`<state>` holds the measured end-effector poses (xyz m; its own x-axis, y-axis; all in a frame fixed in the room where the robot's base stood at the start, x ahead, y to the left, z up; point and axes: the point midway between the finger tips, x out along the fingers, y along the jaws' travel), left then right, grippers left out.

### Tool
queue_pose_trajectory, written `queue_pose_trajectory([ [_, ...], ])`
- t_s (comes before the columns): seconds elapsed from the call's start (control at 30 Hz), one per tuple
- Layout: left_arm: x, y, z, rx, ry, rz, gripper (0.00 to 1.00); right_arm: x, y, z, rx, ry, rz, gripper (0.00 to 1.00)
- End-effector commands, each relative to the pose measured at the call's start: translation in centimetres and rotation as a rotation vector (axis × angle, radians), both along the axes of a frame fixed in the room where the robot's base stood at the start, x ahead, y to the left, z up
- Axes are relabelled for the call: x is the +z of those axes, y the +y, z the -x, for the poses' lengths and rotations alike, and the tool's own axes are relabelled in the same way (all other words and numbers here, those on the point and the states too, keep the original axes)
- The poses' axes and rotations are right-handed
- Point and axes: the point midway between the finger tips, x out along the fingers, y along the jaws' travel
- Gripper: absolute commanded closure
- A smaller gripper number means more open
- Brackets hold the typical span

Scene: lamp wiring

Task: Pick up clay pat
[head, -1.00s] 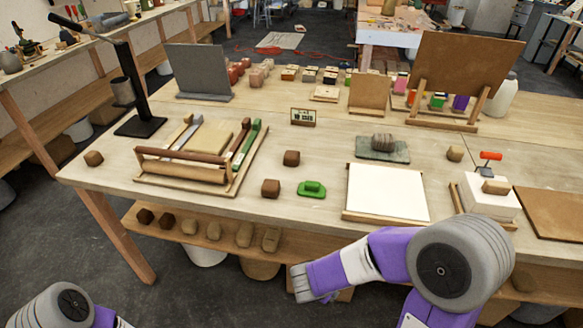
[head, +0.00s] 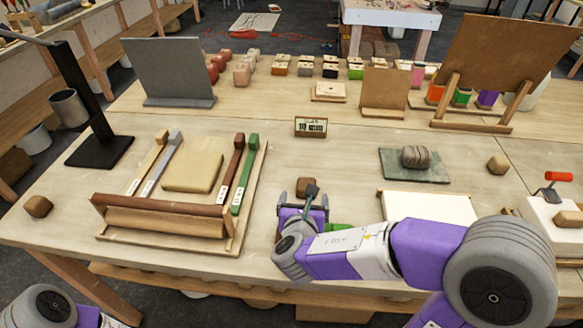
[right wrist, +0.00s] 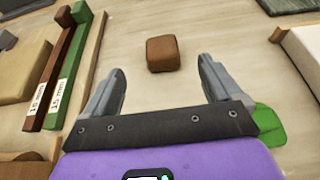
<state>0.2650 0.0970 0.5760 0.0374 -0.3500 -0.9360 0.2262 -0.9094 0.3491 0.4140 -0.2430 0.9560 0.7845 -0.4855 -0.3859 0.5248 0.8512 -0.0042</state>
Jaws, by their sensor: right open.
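Several small brown clay lumps are about; I cannot tell which clay piece is the named pat. One brown block (head: 304,187) lies on the table just past my right gripper (head: 303,207). In the right wrist view this block (right wrist: 162,53) sits beyond the open fingertips (right wrist: 160,78), roughly centred between them and not touched. A green piece (head: 338,227) is partly hidden by my right arm; it also shows at the right of the right wrist view (right wrist: 268,125). A brown lump (head: 38,206) lies at the table's left. My left gripper is out of view.
A tray with a roller (head: 165,221), sticks and a tan slab (head: 193,172) stands left of my right gripper. A white board (head: 430,207) is to the right. A striped lump (head: 416,157) sits on a grey-green slab (head: 398,173). A small sign (head: 311,126) stands behind the block.

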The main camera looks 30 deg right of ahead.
Motion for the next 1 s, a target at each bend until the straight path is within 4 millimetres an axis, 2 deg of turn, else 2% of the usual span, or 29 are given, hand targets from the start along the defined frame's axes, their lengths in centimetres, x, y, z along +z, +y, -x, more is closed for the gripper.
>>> queue_pose_trajectory([
  [0.23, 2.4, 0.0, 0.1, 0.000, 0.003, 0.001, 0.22, -0.2, -0.8, -1.2, -0.005, 0.008, 0.004, 0.08],
  [0.6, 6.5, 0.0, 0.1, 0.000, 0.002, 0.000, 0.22, -1.6, -2.3, -3.6, -0.002, 0.006, 0.000, 0.08],
  [0.87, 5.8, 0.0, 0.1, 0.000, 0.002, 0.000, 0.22, -2.6, -3.2, -5.0, -0.003, 0.001, -0.002, 0.08],
  [1.0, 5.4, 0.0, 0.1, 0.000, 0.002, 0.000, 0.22, -3.6, -4.2, -6.6, -0.004, 0.002, -0.002, 0.08],
])
